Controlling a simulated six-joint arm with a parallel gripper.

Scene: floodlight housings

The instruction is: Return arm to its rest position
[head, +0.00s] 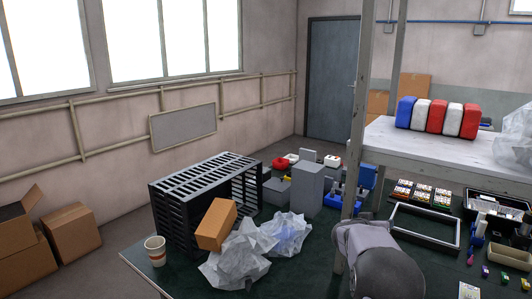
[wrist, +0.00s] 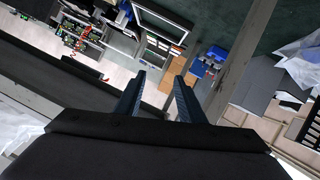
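My gripper (wrist: 160,76) shows in the wrist view with its two dark fingers apart and nothing between them. The floor and parts of the bench show beyond the fingertips, tilted in the picture. In the head view a grey, rounded part of my arm stands at the lower middle, in front of the bench. My gripper's fingers cannot be made out in the head view.
A black slotted crate (head: 163,215), an orange-brown box (head: 216,224), crumpled clear plastic (head: 238,262) and a paper cup (head: 155,251) stand on the dark green bench (head: 190,286). A wooden post (head: 357,130) and white shelf (head: 415,139) rise near my arm. An empty frame (head: 425,237) lies right.

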